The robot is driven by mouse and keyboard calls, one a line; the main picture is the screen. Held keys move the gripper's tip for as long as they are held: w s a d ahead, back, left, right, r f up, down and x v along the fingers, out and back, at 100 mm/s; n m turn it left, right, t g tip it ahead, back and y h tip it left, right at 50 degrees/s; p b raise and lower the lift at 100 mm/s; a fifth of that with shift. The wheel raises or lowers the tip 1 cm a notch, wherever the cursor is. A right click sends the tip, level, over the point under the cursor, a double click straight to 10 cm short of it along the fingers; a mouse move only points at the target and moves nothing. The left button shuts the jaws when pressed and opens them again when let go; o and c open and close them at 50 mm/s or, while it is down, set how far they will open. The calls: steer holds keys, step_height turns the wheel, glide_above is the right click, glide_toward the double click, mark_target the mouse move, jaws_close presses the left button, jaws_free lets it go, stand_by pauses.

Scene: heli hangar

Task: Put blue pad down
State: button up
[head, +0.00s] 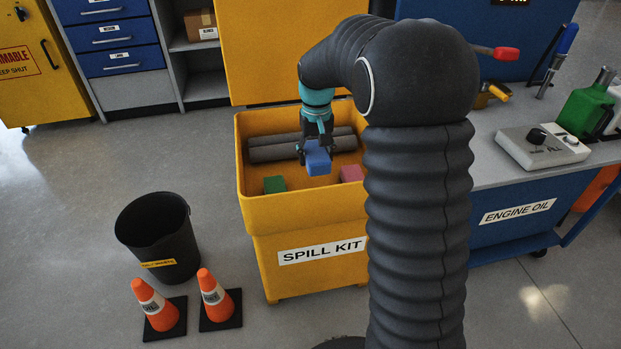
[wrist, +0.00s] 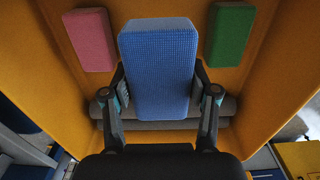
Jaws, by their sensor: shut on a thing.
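My gripper (head: 317,139) is shut on the blue pad (head: 318,161) and holds it over the open yellow spill kit bin (head: 309,220). In the wrist view the blue pad (wrist: 158,68) sits between both fingers of my gripper (wrist: 160,95), with its textured face showing. Below it in the bin lie a green pad (head: 274,184) at the left and a pink pad (head: 351,173) at the right. The wrist view also shows the pink pad (wrist: 91,40) and the green pad (wrist: 229,35), on either side of the blue pad and apart from it.
Grey rolls (head: 272,151) lie along the bin's back. A black bucket (head: 158,236) and two orange cones (head: 157,305) stand on the floor at left. A workbench (head: 500,163) with tools and a green can (head: 584,113) is at right. The bin's yellow lid (head: 270,45) stands open behind.

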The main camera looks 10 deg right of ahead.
steer(key=f, duration=0.4)
steer(key=w+f, duration=0.1)
steer(key=f, duration=0.1)
steer(key=shift+d+f, duration=0.1)
steer(key=shift+f, duration=0.05)
steer(key=shift+s+f, duration=0.1)
steer(key=shift+f, duration=2.15)
steer(key=shift+f+b, duration=0.15)
steer(key=shift+b, duration=0.2)
steer(key=o, duration=1.1)
